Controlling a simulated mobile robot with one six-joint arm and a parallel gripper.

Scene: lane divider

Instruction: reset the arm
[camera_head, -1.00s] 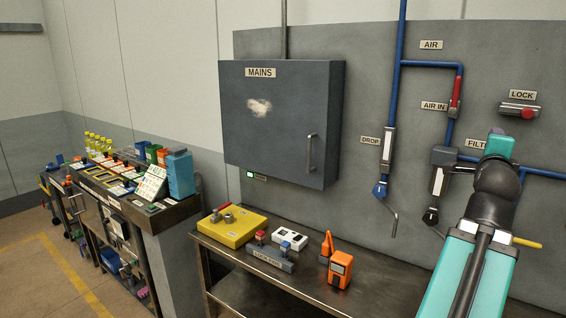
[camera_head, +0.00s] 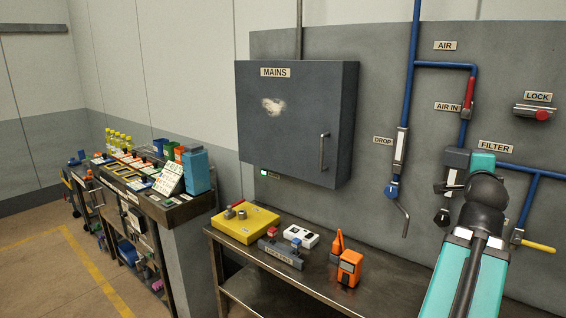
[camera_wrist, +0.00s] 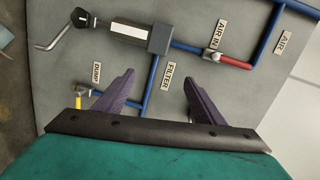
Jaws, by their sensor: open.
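My teal arm (camera_head: 470,265) rises at the lower right of the head view, in front of the grey panel, and covers part of the filter piping. My gripper (camera_wrist: 159,77) shows in the wrist view with its two dark purple fingers wide apart. Nothing is between the fingers. Beyond them is the grey panel with blue pipes, the FILTER label (camera_wrist: 168,77) and a grey filter block (camera_wrist: 159,39). In the head view the gripper itself cannot be made out.
A grey MAINS cabinet (camera_head: 290,120) with a handle hangs left of the arm. Below it a dark bench (camera_head: 370,285) carries a yellow box (camera_head: 246,223), an orange device (camera_head: 349,268) and small items. A yellow lever (camera_head: 538,247) sticks out right of the arm. Open floor lies far left.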

